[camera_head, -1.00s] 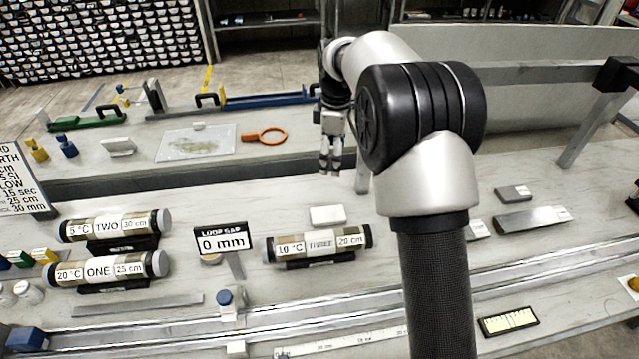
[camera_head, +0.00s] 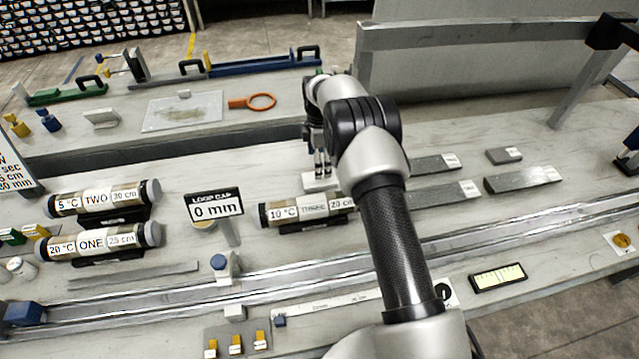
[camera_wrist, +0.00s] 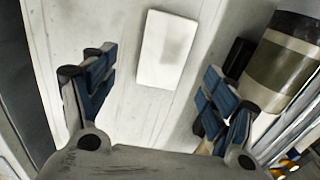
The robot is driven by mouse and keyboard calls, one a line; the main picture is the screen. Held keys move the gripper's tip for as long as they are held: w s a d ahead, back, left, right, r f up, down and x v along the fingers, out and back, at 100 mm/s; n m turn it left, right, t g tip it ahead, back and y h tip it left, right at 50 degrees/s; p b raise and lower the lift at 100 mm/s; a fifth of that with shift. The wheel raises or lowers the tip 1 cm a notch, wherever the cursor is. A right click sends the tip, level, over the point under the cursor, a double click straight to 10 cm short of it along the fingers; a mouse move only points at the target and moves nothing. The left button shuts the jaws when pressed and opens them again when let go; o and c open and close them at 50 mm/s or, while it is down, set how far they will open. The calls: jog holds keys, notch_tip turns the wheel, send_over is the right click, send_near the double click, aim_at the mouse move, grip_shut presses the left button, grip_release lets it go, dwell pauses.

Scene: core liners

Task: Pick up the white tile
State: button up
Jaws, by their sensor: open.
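The white tile (camera_wrist: 167,50) lies flat on the pale bench, a small rectangular block. In the wrist view it lies ahead of and between my two blue-padded fingers, apart from both. My gripper (camera_wrist: 155,95) is open and empty. In the head view my gripper (camera_head: 321,168) points down just above the tile (camera_head: 318,183), whose far part is hidden behind the fingers. The height left between fingertips and tile is hard to tell.
The core liner marked THREE (camera_head: 306,211) lies in its cradle close in front of the tile and shows at the right in the wrist view (camera_wrist: 285,60). A 0 mm sign (camera_head: 214,206) stands to the left. Grey plates (camera_head: 440,196) lie to the right.

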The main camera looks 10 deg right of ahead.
aim_at(319, 181)
jog(key=f, duration=0.2)
jog(key=f+b, duration=0.1)
jog(key=f, duration=0.1)
jog(key=f+b, duration=0.1)
jog(key=f, duration=0.1)
jog(key=shift+s+f, duration=0.3)
jog(key=shift+f, duration=0.05)
jog(key=shift+r, duration=0.1)
jog(key=shift+c, duration=0.4)
jog(key=c, duration=1.2)
